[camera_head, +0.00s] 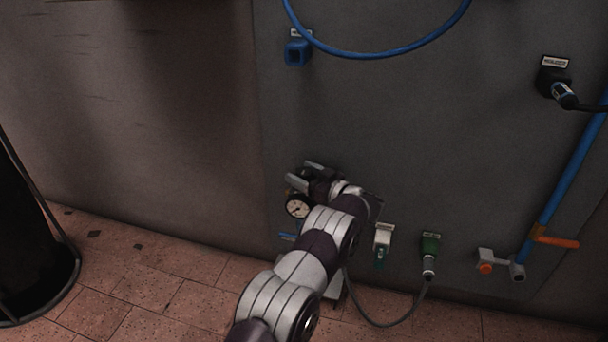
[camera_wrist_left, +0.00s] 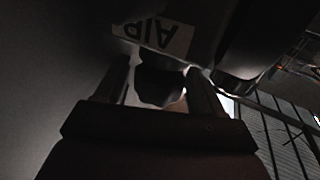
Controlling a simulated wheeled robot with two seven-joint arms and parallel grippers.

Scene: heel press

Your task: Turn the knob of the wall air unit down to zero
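The wall air unit shows low on the grey wall panel, with a round white-faced gauge (camera_head: 298,206) just below my left gripper (camera_head: 308,174). In the head view the two fingers point at the wall, apart, with a dark shape between them. In the left wrist view the dark knob (camera_wrist_left: 160,82) sits between the fingers of my left gripper (camera_wrist_left: 160,88). A slim gap seems to show beside the knob, so the fingers look around it rather than closed on it. An upside-down AIR label (camera_wrist_left: 158,37) is above the knob. The gauge reading is too small to tell. My right gripper is out of view.
A blue pipe (camera_head: 571,180) with an orange handle (camera_head: 557,242) runs at the right. A blue hose (camera_head: 375,54) loops above. A dark cylinder (camera_head: 28,230) stands at the left.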

